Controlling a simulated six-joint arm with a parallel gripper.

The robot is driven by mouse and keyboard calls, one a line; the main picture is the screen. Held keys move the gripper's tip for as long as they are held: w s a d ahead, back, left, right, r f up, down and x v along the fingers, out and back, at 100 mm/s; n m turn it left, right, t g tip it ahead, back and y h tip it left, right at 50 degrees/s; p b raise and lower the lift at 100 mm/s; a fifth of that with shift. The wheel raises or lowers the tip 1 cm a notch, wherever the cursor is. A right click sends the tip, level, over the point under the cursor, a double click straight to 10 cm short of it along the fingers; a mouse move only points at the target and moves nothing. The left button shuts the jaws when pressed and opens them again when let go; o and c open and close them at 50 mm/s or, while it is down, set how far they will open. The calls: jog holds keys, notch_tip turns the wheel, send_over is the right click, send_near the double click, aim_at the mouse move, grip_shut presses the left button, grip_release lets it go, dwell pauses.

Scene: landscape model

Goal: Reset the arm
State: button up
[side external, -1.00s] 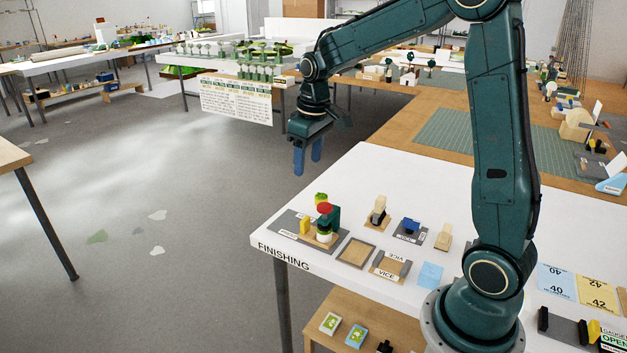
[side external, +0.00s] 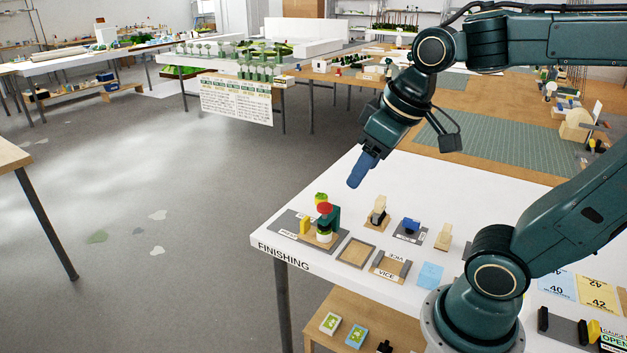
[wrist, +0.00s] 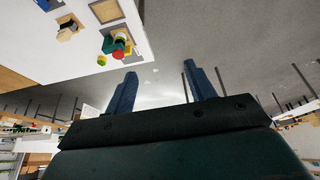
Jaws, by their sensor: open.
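My gripper (side external: 358,172) has blue fingers and hangs tilted above the back edge of the white finishing table (side external: 325,267). In the wrist view my gripper (wrist: 160,85) shows two blue fingers standing apart with nothing between them. A green and white device with a red top (side external: 325,222) stands on a grey mat on the table, below and left of my gripper; it also shows in the wrist view (wrist: 118,50). My gripper is clear of it.
On the table are a wooden tray (side external: 356,253), a piece labelled VICE (side external: 390,266), a light-blue block (side external: 430,275), a dark-blue item on a pad (side external: 410,230) and wooden pieces (side external: 378,212). A green cutting mat (side external: 500,145) lies behind. Grey floor is open at left.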

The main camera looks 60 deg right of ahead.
jog(key=shift+t, duration=0.4)
jog(key=shift+s+a+f, duration=0.2)
jog(key=shift+s+a, duration=0.05)
jog(key=shift+s, duration=0.55)
jog(key=shift+s+a+f, duration=0.15)
jog(key=shift+s+a, duration=0.05)
jog(key=shift+s, duration=0.65)
jog(key=shift+s+a+f, duration=0.2)
jog(key=shift+s+a, duration=0.05)
jog(key=shift+s, duration=0.55)
jog(key=shift+c, duration=0.2)
